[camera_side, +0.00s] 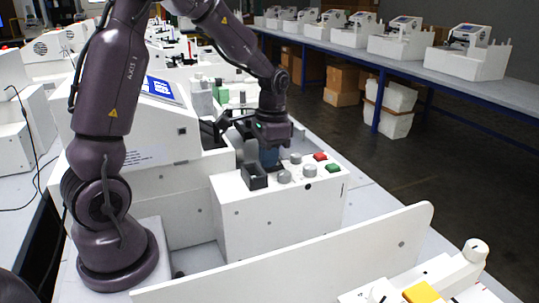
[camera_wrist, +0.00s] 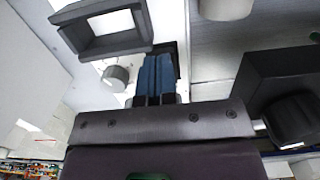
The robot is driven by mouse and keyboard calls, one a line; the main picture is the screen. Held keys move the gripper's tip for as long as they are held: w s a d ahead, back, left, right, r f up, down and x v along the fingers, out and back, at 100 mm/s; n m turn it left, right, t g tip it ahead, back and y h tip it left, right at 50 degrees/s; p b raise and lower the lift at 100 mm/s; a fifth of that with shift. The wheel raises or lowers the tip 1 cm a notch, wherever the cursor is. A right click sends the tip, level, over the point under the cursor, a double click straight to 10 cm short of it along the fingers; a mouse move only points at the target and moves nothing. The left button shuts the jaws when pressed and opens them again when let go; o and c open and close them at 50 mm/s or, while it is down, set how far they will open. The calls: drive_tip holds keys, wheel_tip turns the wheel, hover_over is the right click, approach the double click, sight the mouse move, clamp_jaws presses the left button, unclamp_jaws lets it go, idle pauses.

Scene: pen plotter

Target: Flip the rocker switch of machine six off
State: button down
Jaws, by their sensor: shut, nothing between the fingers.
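My gripper (camera_side: 270,160) is shut and empty, with its blue fingers pointing down at the top of the white control box (camera_side: 277,222). In the wrist view the shut fingers (camera_wrist: 157,62) reach over a small dark piece (camera_wrist: 177,58) on the panel. This may be the rocker switch, but the fingers cover most of it, so I cannot tell its position. I also cannot tell whether the fingertips touch it. In the side view the fingers and wrist hide that spot, and no number six can be read.
A raised black rectangular frame (camera_side: 255,177) stands close beside the fingers. Grey knobs (camera_side: 284,177), a red button (camera_side: 320,157) and a green button (camera_side: 333,168) share the panel. A white divider (camera_side: 330,255) stands in front. Other machines fill the bench behind.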

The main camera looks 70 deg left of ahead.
drive_tip(key=shift+s+f+t, duration=0.4)
drive_tip(key=shift+f+t, duration=0.25)
drive_tip(key=shift+t, duration=0.25)
drive_tip(key=shift+w, duration=0.1)
drive_tip(key=shift+w+r, duration=0.2)
drive_tip(key=shift+w, duration=0.35)
drive_tip(key=shift+w+d+r, duration=0.1)
drive_tip(key=shift+w+d, duration=0.1)
drive_tip(key=shift+w, duration=0.15)
wheel_tip(320, 180, up, 15)
drive_tip(key=s, duration=0.2)
drive_tip(key=shift+a+f, duration=0.2)
drive_tip(key=shift+a, duration=0.05)
